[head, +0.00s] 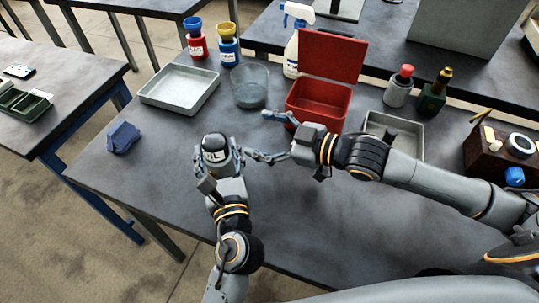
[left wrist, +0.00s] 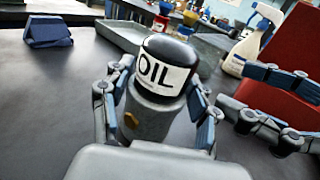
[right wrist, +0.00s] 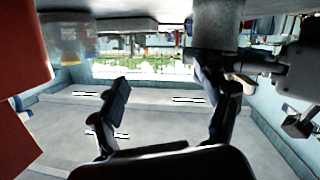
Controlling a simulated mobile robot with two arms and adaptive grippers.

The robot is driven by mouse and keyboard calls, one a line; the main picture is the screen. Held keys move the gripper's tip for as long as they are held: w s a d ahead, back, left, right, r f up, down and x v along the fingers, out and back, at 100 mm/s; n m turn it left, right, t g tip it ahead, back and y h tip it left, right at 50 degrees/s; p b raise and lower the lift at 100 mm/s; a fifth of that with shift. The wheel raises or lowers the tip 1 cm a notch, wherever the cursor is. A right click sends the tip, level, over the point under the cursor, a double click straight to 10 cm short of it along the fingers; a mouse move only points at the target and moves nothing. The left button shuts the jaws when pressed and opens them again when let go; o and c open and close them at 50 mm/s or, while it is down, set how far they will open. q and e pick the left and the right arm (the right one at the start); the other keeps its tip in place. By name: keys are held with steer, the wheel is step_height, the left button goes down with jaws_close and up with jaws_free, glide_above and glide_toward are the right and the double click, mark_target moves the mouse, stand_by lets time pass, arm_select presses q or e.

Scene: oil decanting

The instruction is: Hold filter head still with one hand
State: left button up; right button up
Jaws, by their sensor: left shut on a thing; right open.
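The filter head (head: 215,147) has a black top, a white band marked "OIL" and a grey body. It stands upright near the table's front edge, and the left wrist view shows it close up (left wrist: 165,70). My left gripper (head: 218,160) is shut on it, with one finger on each side. My right gripper (head: 256,137) is open and empty, just right of the filter head and apart from it. Its spread fingers also show at the right of the left wrist view (left wrist: 268,108) and in the right wrist view (right wrist: 168,100).
A red open box (head: 318,104) stands behind my right gripper. A glass beaker (head: 250,88), a metal tray (head: 180,86) and a spray bottle (head: 292,50) stand further back. A blue folded cloth (head: 123,138) lies at left. The table between cloth and filter head is clear.

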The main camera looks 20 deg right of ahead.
mark_target(213, 138)
steer(key=s+a+r+m+y, duration=0.1)
steer(key=s+r+m+y, duration=0.15)
steer(key=s, duration=0.55)
steer(key=shift+n+y, duration=0.25)
steer(key=shift+y, duration=0.2)
steer(key=x, duration=1.2)
steer(key=shift+w+d+f, duration=0.1)
steer(key=shift+d+f, duration=0.05)
steer(key=shift+f, duration=0.05)
steer(key=c, duration=1.4)
steer(key=shift+r, duration=0.2)
steer(key=shift+r, duration=0.95)
